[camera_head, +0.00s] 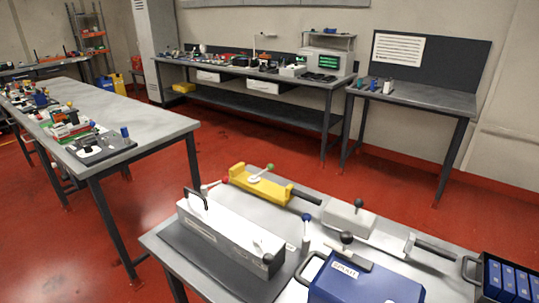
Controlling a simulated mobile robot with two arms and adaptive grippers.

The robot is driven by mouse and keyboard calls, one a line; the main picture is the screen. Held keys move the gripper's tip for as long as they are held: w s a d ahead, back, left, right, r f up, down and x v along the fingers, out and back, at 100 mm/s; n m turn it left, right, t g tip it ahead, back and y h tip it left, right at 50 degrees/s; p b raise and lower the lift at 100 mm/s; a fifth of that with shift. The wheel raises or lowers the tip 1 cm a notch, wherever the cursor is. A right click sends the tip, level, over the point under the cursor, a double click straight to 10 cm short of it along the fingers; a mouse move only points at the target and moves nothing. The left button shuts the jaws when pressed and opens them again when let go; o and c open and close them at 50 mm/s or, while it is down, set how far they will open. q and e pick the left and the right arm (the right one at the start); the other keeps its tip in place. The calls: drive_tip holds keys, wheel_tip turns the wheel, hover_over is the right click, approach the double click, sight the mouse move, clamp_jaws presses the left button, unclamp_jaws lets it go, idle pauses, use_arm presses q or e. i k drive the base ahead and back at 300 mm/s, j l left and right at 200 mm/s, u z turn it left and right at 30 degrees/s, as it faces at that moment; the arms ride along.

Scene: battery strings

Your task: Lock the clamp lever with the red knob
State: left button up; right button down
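A small red knob (225,180) shows on the near table, at the end of a short pale lever (211,185). The lever runs slightly upward to the right, close to flat. It sits behind a long light-grey box (225,228) with a black handle, just left of a yellow device (258,184). I cannot tell which body the lever is fixed to; its base is hidden behind the box. Neither of my grippers is in view.
The near table also holds a green knob (270,167) on the yellow device, a blue knob (306,218), a pale block (348,217), a blue case (365,284) with a black-knobbed lever and a blue battery crate (510,278). Red floor (230,145) is open behind.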

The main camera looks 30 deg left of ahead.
sight(225, 180)
drive_tip(key=k+u, duration=0.15)
drive_tip(key=u, duration=1.1)
